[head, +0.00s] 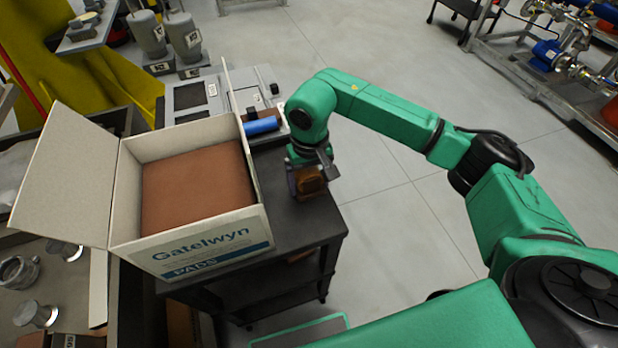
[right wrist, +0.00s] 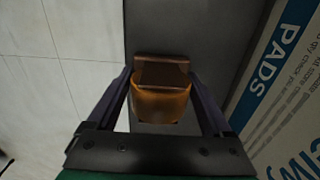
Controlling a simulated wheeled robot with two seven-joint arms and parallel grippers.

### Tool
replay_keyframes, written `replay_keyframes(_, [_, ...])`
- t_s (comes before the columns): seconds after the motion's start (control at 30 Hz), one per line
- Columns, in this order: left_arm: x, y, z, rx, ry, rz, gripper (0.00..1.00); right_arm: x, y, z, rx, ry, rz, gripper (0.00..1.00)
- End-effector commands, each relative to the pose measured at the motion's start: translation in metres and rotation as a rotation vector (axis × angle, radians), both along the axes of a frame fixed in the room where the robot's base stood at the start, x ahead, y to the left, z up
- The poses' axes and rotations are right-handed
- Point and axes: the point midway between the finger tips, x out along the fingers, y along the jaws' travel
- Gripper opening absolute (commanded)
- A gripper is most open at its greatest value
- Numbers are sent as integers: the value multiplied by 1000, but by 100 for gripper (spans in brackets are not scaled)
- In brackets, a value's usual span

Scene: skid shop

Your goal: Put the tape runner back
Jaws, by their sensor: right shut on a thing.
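The tape runner (head: 311,182), a small brown and amber piece, is in my right gripper (head: 306,180) over the right edge of the dark cart top (head: 300,222), to the right of the open carton. In the right wrist view my right gripper (right wrist: 162,100) has a finger on each side of the tape runner (right wrist: 161,88), over the dark top. I cannot tell whether it touches the surface. My left gripper is not in view.
An open carton (head: 205,258) marked Gatelwyn Pads, with brown pads (head: 195,188) inside, fills much of the cart top. A blue cylinder (head: 261,126) lies behind it by a grey tray (head: 200,97). Bare cart top shows right of the carton; open floor lies beyond.

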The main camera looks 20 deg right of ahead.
Motion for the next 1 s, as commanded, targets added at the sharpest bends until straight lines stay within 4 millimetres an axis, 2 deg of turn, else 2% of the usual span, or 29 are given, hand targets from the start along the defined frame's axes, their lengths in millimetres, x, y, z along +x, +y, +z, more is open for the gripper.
replay_keyframes(0.2, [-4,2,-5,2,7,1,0,0,0,-3,1,-2,0,24])
replay_keyframes(0.23, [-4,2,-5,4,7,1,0,0,0,-3,0,-1,0,88])
replay_keyframes(0.27, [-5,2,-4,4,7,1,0,0,0,-2,0,-1,0,100])
replay_keyframes(0.57, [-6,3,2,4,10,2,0,0,0,4,1,0,0,100])
replay_keyframes(0.63, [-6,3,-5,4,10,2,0,1,1,9,2,-5,0,100])
replay_keyframes(0.77, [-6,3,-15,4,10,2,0,2,0,38,2,-9,1,100])
replay_keyframes(0.9, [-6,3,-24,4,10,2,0,1,0,78,3,-8,1,100])
replay_keyframes(1.0, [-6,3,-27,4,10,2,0,0,0,102,1,-6,1,100])
